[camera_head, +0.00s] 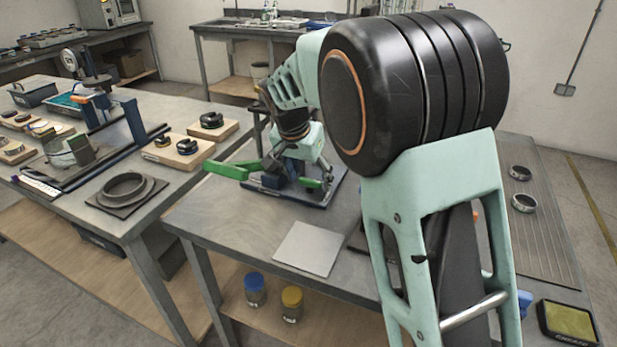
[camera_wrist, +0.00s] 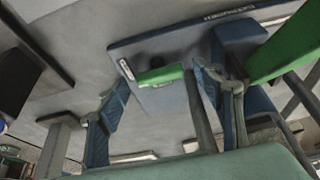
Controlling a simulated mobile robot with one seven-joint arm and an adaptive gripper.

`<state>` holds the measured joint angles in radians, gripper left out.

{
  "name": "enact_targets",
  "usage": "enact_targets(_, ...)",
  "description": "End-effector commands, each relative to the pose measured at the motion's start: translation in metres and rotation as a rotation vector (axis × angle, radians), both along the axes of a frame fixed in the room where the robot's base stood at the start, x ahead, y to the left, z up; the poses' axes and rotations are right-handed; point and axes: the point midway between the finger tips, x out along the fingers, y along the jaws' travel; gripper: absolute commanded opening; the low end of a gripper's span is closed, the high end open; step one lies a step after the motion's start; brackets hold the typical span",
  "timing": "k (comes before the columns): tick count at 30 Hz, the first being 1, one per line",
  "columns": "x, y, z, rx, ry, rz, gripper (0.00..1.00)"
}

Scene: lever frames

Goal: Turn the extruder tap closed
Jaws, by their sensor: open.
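A press-like device on a blue base plate (camera_head: 265,190) stands on the grey table. A long green lever (camera_head: 232,171) points left from it, and a short green handle (camera_head: 312,184) is low at its front. In the wrist view, a short green bar (camera_wrist: 160,76) lies between the blue finger pads of my gripper (camera_wrist: 163,84). My gripper is open; I cannot tell if either pad touches the bar. A large green lever (camera_wrist: 287,48) passes at the upper right, beside the right finger. My wrist and gripper partly hide the device in the head view.
A light square plate (camera_head: 308,249) lies in front of the device. A ribbed mat (camera_head: 545,225) with metal rings is at the right. The left table (camera_head: 75,202) holds wooden blocks and a black ring. My arm hides part of the table.

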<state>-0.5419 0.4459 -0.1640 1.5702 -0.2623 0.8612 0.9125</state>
Motion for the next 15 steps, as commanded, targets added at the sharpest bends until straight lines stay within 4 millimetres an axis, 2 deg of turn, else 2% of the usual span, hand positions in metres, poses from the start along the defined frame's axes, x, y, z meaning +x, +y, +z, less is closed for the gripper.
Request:
enact_targets(5,-0.004,0.003,0.015,0.002,-0.004,0.001,0.61)
enact_targets(15,-0.03,0.012,0.08,0.002,-0.004,0.002,0.61)
